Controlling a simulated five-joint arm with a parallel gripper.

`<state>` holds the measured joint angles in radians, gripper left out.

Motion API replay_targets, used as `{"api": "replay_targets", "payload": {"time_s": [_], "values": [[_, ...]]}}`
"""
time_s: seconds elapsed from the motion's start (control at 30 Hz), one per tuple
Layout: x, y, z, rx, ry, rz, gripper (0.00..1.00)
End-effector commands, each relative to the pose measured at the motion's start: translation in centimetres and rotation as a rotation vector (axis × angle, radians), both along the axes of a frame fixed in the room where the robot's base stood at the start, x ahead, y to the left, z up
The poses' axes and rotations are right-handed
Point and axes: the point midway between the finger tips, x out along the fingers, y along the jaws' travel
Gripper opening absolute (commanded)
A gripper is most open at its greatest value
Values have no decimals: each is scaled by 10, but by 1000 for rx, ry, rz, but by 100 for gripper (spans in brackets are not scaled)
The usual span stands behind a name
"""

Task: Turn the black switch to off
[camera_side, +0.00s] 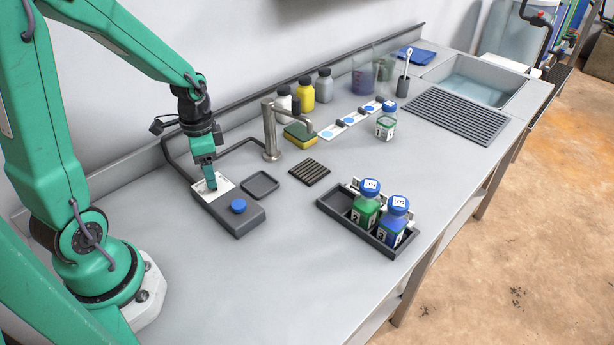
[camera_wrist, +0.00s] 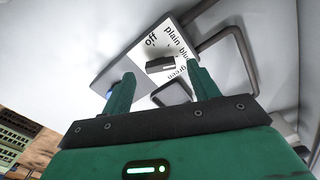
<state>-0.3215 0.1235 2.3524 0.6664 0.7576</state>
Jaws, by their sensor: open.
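The black switch (camera_wrist: 160,64) sits on a white label plate (camera_wrist: 148,78) in the wrist view. The plate reads "off", "plain", "blue" and "green" around it. The switch lies between my two fingers, past their tips, and I cannot tell which label it points to. My gripper (camera_wrist: 162,80) is open, with nothing between its fingers. In the side view, my gripper (camera_side: 209,180) points down over the white plate (camera_side: 222,184) at the back end of a grey control box (camera_side: 232,220). There the gripper mostly hides the switch.
A blue button (camera_side: 238,205) is on the front part of the box. A small dark tray (camera_side: 261,184) and a metal faucet (camera_side: 270,131) stand to the right. Bottles (camera_side: 366,203) sit in a black tray (camera_side: 338,212). The front left counter is clear.

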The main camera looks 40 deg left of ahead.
Motion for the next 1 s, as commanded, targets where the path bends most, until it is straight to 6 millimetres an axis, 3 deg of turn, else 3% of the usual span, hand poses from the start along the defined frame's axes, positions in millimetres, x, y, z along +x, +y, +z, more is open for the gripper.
{"api": "replay_targets", "payload": {"time_s": [0.3,0.67,0.9,1.0], "values": [[0,0,-23,0,0,0,60],[0,0,-25,0,0,0,60],[0,0,-25,0,0,0,15],[0,0,-25,0,0,1,15]]}}
